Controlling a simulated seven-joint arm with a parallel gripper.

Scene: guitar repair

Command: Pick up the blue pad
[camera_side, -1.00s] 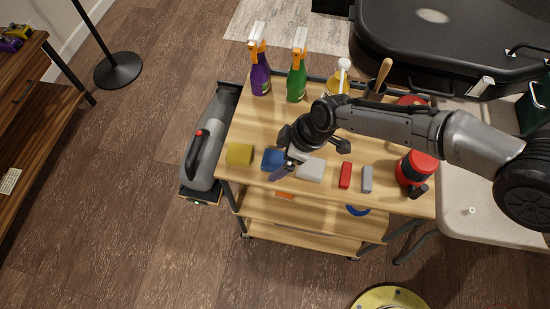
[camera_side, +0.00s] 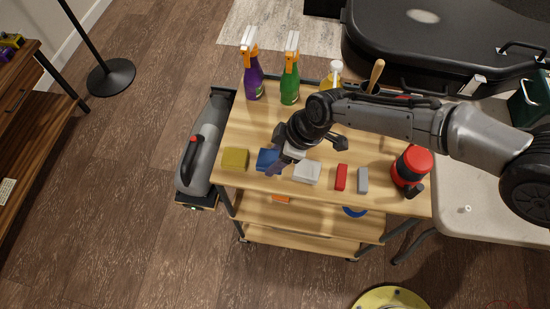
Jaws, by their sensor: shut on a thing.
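The blue pad (camera_side: 265,160) is on the top shelf of the wooden cart, between a yellow pad (camera_side: 235,159) and a white pad (camera_side: 307,172). My gripper (camera_side: 277,166) is over the right part of the blue pad, with its fingers down around it and shut on it. The gripper hides the pad's right side. The pad appears at about the height of the shelf top; I cannot tell whether it is clear of the surface.
A red block (camera_side: 341,177) and a grey block (camera_side: 363,181) lie to the right, then a red and black canister (camera_side: 411,168). Purple (camera_side: 252,78) and green (camera_side: 290,80) spray bottles stand at the back. A grey handheld vacuum (camera_side: 206,150) is left of the cart (camera_side: 235,183).

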